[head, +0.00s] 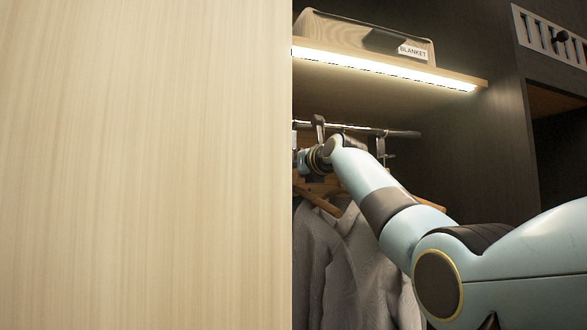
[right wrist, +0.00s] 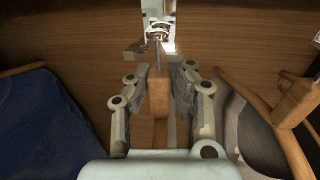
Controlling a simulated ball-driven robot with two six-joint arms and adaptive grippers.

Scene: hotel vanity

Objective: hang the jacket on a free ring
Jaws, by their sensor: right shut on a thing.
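My right gripper (right wrist: 160,78) is shut on a wooden hanger (right wrist: 158,95), gripping its upright middle piece. In the right wrist view a metal ring fitting (right wrist: 158,32) is just beyond the fingertips, in line with the hanger's top; I cannot tell whether they are joined. In the head view my right gripper (head: 306,161) is at the rail (head: 390,132), partly hidden by my arm. Grey garments (head: 345,255) hang below it on wooden hangers; which one is the jacket is unclear. My left gripper is not in view.
A pale wood panel (head: 145,165) blocks the left half of the head view. A lit shelf (head: 470,82) with a blanket box (head: 350,38) is above the rail. In the right wrist view, blue cloth (right wrist: 45,125) is at left and another wooden hanger (right wrist: 292,105) at right.

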